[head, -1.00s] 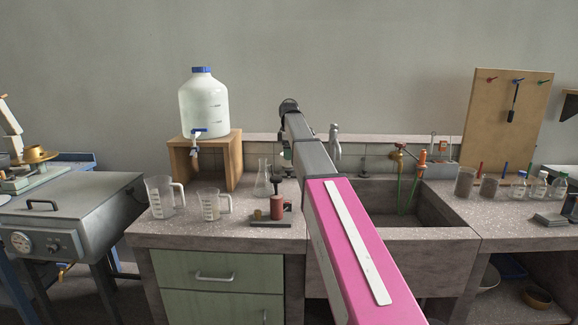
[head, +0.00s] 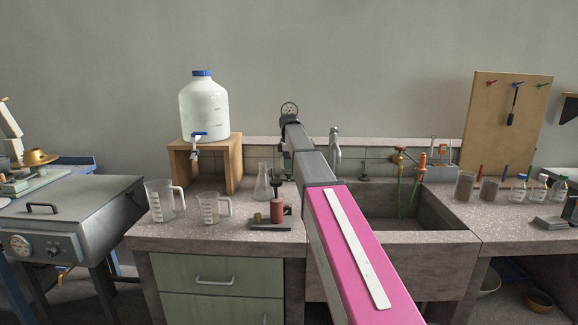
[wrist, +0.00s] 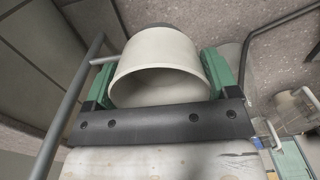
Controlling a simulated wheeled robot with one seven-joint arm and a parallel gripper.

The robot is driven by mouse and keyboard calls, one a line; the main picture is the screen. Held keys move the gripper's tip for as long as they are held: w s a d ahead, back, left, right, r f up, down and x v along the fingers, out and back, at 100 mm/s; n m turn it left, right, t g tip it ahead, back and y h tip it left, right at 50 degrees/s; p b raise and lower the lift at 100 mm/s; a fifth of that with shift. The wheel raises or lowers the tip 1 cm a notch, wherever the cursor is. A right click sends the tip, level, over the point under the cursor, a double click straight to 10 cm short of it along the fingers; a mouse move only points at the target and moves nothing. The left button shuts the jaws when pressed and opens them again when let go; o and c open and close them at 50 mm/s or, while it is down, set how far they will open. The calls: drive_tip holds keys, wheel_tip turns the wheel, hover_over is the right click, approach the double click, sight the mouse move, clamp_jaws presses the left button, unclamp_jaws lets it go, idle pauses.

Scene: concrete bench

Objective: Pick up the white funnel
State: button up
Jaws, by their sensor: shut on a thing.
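The white funnel (wrist: 155,68) is between the two green fingers of my gripper (wrist: 160,72) in the wrist view. Its wide round mouth faces the camera, and its far end is hidden. The fingers are shut on it, one on each side. In the head view my arm reaches over the bench toward the wall, and its links hide most of my gripper. I cannot make out the funnel there.
A large bottle (head: 204,110) stands on a wooden stand (head: 234,165). Two measuring jugs (head: 160,202) (head: 211,207), a flask (head: 263,184) and a small red device (head: 277,211) stand left of my arm. The sink (head: 425,215) with taps is to the right.

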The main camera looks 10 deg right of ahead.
wheel_tip(320, 180, up, 7)
drive_tip(key=s+a, duration=0.3)
drive_tip(key=s, duration=0.5)
drive_tip(key=s+a, duration=0.2)
drive_tip(key=s, duration=0.7)
drive_tip(key=w+a+r, duration=0.7)
drive_tip(key=w+r, duration=0.1)
drive_tip(key=r, duration=0.4)
wheel_tip(320, 180, down, 8)
drive_tip(key=shift+f, duration=0.15)
drive_tip(key=shift+f, duration=0.5)
idle(0.9)
drive_tip(key=o, duration=0.9)
drive_tip(key=shift+c, duration=0.2)
drive_tip(key=shift+w, duration=0.1)
